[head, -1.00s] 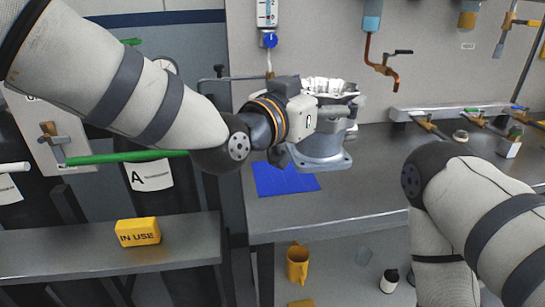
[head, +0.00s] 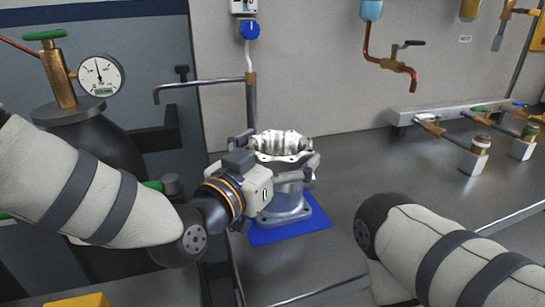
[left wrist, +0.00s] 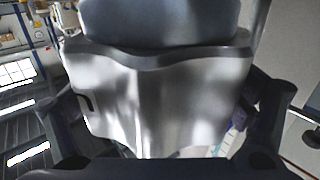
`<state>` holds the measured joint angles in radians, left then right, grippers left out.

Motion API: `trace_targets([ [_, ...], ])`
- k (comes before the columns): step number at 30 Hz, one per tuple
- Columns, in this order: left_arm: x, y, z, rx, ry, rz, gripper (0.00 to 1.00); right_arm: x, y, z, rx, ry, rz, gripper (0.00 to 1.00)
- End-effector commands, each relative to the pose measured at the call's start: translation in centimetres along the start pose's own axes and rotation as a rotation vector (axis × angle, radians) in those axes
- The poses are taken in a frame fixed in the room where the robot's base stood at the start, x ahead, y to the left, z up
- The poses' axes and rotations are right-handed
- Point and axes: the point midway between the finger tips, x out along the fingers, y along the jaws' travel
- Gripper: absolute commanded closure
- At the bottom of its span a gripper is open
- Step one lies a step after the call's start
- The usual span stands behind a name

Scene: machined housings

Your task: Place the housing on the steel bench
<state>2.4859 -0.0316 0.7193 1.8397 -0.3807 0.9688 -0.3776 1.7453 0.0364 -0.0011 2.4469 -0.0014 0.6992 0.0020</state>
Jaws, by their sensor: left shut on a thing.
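The housing (head: 287,190) is a grey metal casting with a bright, ragged open top and a flat flanged base. It stands upright over the blue mat (head: 318,222) on the steel bench (head: 350,160). I cannot tell for sure whether its base touches the mat. My left gripper (head: 280,172) is shut on the housing from the left, around its upper body. In the left wrist view the housing (left wrist: 160,100) fills the middle, with a dark finger on each side. My right arm comes in from the right over the bench, but its gripper is out of sight.
A thin pipe spout (head: 205,82) reaches out behind and left of the housing. A pressure gauge (head: 100,75) sits on a dark cylinder at the left. Brass valves (head: 430,125) line the bench's back right. A copper tap (head: 395,63) hangs on the wall. The bench middle is clear.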

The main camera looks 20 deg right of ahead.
Motion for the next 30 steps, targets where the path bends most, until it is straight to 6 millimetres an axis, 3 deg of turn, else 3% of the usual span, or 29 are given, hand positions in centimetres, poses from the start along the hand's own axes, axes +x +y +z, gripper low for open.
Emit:
trace_targets([
  [9, 0.0, 0.1, -0.1, 0.0, 0.002, 0.001, 0.67, -0.1, 0.0, -0.1, 0.0, 0.003, 0.0, 0.6],
  [10, -0.1, 0.1, 0.1, -0.001, -0.005, 0.002, 0.01, -0.1, 0.0, -0.1, 0.0, 0.003, 0.0, 0.6],
  [22, -0.1, 0.1, -0.3, 0.0, -0.002, 0.002, 0.0, -0.2, 0.0, -0.1, 0.0, 0.006, 0.0, 0.6],
  [26, -1.9, 0.1, -0.2, 0.001, -0.005, 0.002, 0.0, -0.5, 0.0, -0.2, 0.0, 0.012, 0.0, 0.6],
  [30, -5.2, 0.1, -0.3, 0.001, -0.004, 0.001, 0.0, -0.9, 0.0, -0.4, 0.0, 0.023, -0.001, 0.6],
])
